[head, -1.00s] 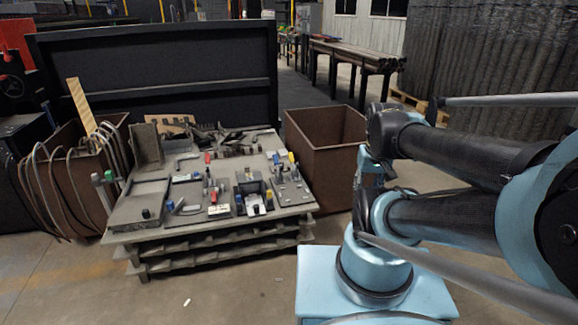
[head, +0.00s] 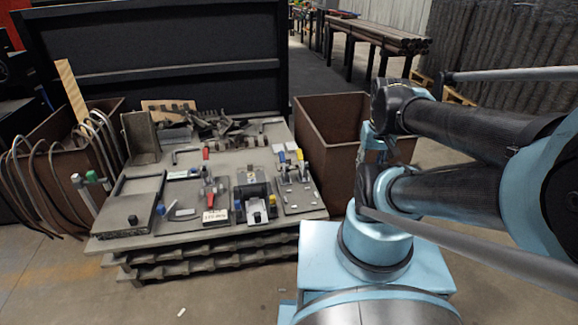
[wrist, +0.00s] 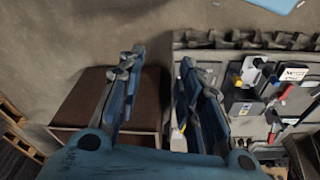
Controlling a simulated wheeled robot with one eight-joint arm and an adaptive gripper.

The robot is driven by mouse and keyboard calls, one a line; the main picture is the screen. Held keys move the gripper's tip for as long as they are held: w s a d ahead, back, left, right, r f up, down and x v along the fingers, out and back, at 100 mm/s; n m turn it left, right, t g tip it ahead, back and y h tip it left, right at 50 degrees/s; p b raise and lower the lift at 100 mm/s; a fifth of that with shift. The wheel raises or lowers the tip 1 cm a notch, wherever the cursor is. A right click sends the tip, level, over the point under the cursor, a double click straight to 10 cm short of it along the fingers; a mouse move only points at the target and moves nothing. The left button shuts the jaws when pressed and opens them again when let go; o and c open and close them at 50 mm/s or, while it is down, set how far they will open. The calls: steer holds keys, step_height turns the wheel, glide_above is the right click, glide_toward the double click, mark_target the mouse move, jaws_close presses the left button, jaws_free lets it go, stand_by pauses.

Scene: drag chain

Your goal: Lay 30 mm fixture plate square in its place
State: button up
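Several fixture plates lie on the grey work table (head: 190,157). I cannot tell for sure which one is 30 mm. A grey plate with upright clamps (head: 298,193) lies at the right. Between them stand a small block with a white label (head: 215,216) and a dark fixture with a yellow-and-white part (head: 255,205). My gripper (wrist: 160,62) is open and empty in the wrist view. It hangs beside the table, with a brown bin behind its fingers.
A brown open bin (head: 331,136) stands right of the table. Another bin with bent hoses (head: 42,150) stands at the left. A black panel (head: 160,70) stands behind. Grey scrap-like parts (head: 232,128) crowd the table's back.

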steer(key=shift+o, duration=1.2)
steer(key=shift+a, duration=0.1)
steer(key=w+a+r+n, duration=0.3)
steer(key=w+r+n, duration=0.2)
steer(key=w+r, duration=0.5)
steer(key=n+g, duration=0.2)
steer(key=n, duration=1.4)
glide_above(288, 158)
step_height(288, 158, down, 26)
steer(key=f, duration=1.2)
steer(key=shift+w+d+f, duration=0.1)
steer(key=shift+w+d, duration=0.1)
steer(key=shift+d, duration=0.15)
steer(key=shift+s+a+f, duration=0.1)
steer(key=shift+a+f, duration=0.05)
steer(key=shift+f, duration=1.2)
steer(key=shift+a+f, duration=0.1)
steer(key=shift+f, duration=1.2)
